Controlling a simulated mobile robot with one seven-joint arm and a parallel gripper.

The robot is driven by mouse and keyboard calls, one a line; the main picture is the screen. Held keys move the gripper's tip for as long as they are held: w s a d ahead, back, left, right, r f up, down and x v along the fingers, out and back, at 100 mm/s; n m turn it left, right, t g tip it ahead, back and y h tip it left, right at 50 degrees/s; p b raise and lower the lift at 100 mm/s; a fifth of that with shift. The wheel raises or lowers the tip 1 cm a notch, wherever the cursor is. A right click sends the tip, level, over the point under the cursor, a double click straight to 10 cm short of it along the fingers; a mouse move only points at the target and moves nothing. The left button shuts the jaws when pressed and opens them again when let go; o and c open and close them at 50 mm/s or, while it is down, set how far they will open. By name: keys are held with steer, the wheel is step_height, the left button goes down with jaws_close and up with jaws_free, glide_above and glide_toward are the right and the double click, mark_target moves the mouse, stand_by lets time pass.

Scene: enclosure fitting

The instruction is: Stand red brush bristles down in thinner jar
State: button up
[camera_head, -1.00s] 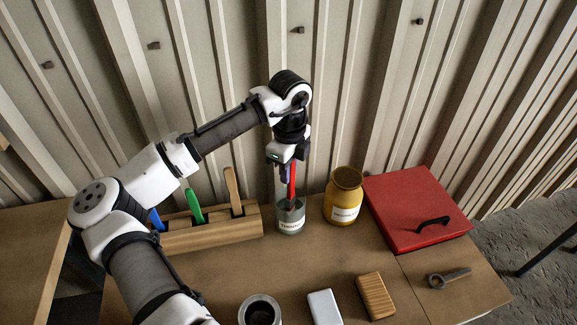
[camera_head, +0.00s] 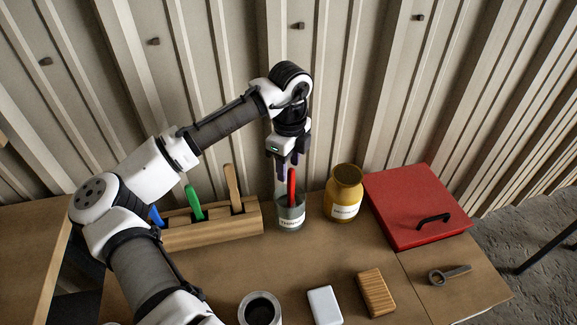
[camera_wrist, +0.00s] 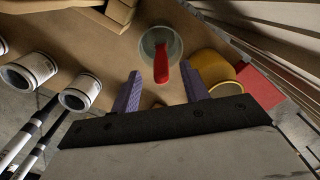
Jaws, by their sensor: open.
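The red brush (camera_head: 292,186) stands in the thinner jar (camera_head: 291,218), a clear glass jar with a white label. Its red handle sticks up above the rim; its lower end is inside the jar and the bristles are not clear to see. My gripper (camera_head: 288,172) is above the jar, pointing down, open and apart from the handle. In the wrist view the gripper's two purple fingers (camera_wrist: 163,88) are spread wide, with the red handle (camera_wrist: 161,65) beyond and between them, leaning within the round jar mouth (camera_wrist: 150,43).
A wooden rack (camera_head: 205,228) with blue, green and wooden handles stands left of the jar. A yellow jar (camera_head: 344,195) is close on the right, then a red case (camera_head: 415,205).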

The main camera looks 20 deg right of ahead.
step_height(320, 180, up, 13)
steer(key=b, duration=0.1)
steer(key=shift+f, duration=0.15)
steer(key=shift+s, duration=0.15)
stand_by(0.6)
